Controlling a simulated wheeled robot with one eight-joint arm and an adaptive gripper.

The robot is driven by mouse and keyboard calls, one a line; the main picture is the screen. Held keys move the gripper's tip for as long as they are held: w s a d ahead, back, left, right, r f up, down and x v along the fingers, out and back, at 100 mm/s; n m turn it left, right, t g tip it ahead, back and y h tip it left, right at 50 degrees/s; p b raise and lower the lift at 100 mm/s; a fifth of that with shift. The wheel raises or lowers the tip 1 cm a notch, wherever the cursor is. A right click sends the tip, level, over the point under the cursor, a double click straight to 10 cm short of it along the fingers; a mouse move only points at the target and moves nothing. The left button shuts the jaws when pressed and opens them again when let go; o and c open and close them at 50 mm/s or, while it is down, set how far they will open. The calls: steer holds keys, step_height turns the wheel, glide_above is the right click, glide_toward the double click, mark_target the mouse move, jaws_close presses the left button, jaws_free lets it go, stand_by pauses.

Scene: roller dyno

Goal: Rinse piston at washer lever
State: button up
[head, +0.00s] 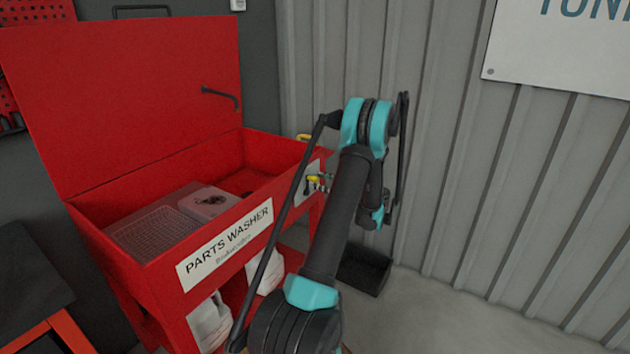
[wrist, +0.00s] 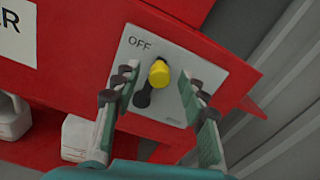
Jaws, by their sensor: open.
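The washer lever (wrist: 158,75) has a yellow knob and a dark stem, on a grey plate marked OFF. It also shows as a small yellow spot in the head view (head: 313,179). My gripper (wrist: 160,82) is open, with one finger on each side of the knob; I cannot tell whether either touches it. In the head view my arm partly hides this area. The red parts washer (head: 165,270) stands with its lid up. A pale block with a dark patch (head: 213,200) lies in its basin; I cannot tell whether this is the piston.
White containers (head: 211,322) stand below the washer. A corrugated wall (head: 450,190) rises at the right, and a dark bin (head: 363,270) is on the floor.

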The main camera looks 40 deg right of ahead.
steer(key=shift+x, duration=1.4)
steer(key=shift+c, duration=0.2)
jaws_close()
